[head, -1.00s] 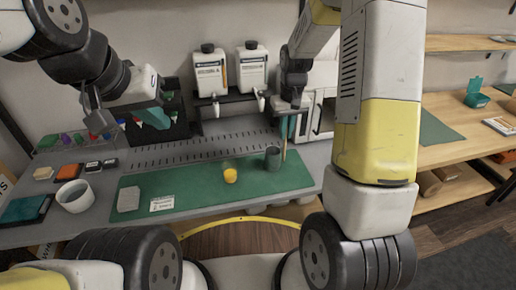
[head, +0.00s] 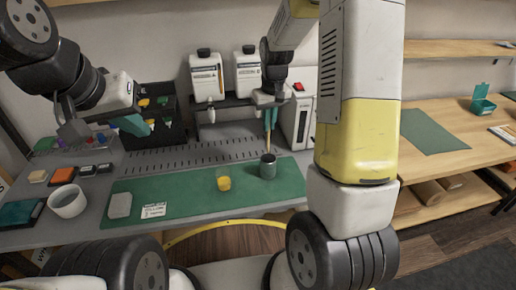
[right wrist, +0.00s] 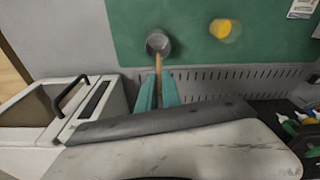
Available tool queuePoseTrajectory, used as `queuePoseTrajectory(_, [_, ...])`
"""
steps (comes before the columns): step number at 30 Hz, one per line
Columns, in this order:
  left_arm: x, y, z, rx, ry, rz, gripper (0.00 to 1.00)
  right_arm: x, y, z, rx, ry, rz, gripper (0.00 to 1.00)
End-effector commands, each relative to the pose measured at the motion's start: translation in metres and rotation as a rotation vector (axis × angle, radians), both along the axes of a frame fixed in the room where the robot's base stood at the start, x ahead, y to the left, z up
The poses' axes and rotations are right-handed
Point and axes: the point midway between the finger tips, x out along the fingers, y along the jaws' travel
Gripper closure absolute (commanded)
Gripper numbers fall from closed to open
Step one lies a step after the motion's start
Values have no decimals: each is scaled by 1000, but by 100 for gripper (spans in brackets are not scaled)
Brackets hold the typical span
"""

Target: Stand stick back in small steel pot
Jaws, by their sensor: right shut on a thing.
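The small steel pot (head: 268,170) stands upright on the green mat (head: 190,192), near its right end. My right gripper (head: 270,117) is shut on a thin wooden stick (head: 268,145) behind and above the pot. The stick points down, with its lower end at the pot's mouth. In the right wrist view the stick (right wrist: 158,66) runs from between the teal fingers to the rim of the pot (right wrist: 158,43). I cannot tell whether its tip is inside. My left gripper (head: 102,128) hangs at the left, away from the pot; its jaw gap is unclear.
A yellow cup (head: 223,184) stands left of the pot. A white bowl (head: 68,201), a grey block (head: 120,205) and a label card (head: 153,211) are further left. Two white bottles (head: 206,75) stand on a rack behind.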

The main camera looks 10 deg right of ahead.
Motion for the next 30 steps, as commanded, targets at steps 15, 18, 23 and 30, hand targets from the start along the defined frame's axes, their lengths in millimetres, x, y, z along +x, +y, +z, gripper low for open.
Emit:
queuePoseTrajectory(15, [0, 0, 0, 0, 0, 0, 100, -2, 0, -70, 0, 6, 0, 100])
queuePoseTrajectory(18, [0, 0, 0, 0, 0, 0, 100, -2, 0, -86, -1, 7, 0, 100])
queuePoseTrajectory(23, [0, 0, 0, 0, 0, 0, 100, -1, 0, -94, -1, 3, 0, 100])
queuePoseTrajectory(30, [0, 0, 0, 0, 0, 0, 100, -1, 0, -96, -1, 3, 0, 100])
